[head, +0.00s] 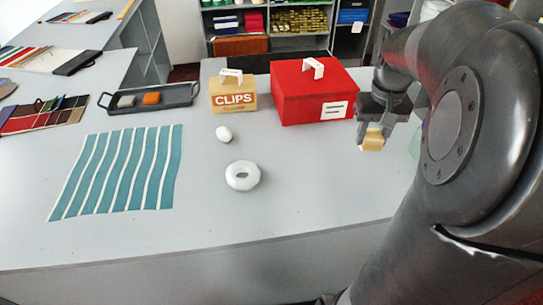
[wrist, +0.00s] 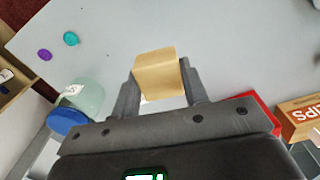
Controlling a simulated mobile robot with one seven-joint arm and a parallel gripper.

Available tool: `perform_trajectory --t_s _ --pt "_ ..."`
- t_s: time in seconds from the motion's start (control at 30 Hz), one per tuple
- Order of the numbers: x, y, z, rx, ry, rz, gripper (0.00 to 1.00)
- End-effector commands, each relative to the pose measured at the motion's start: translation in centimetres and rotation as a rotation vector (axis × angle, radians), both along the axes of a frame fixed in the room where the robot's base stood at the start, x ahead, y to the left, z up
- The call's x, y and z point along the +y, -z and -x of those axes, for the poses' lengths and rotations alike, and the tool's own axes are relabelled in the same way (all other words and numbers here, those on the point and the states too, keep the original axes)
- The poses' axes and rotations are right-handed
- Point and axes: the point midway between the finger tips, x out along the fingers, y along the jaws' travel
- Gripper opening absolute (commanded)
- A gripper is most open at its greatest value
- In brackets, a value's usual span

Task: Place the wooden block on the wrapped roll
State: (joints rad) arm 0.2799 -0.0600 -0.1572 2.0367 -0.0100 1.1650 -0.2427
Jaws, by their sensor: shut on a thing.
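The wooden block (wrist: 158,77) is light tan and sits between both fingers of my gripper (wrist: 161,84) in the wrist view. In the head view the block (head: 373,141) hangs below my gripper (head: 374,128), above the counter and right of the red box. The wrapped roll is most likely the white ring (head: 243,175), which lies flat on the counter near the middle of the head view. Nothing rests on it. My gripper is well to its right, clear of it. The ring cannot be made out in the wrist view.
A red box (head: 302,95) and a CLIPS box (head: 233,96) stand behind the ring. A white egg-shaped thing (head: 224,134) lies near it. A striped cloth (head: 120,172) and a dark tray (head: 151,99) are left. A blue-lidded jar (wrist: 83,97) stands near my gripper. The front counter is clear.

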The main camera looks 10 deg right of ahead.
Motion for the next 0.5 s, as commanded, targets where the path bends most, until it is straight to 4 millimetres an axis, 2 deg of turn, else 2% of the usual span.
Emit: perform_trajectory --t_s 0.17,0.5 --pt "3.0 -0.6 -0.8 -0.002 -0.035 0.0 0.18" --pt "13.2 -2.6 -1.7 -0.002 -0.135 -0.001 0.18"
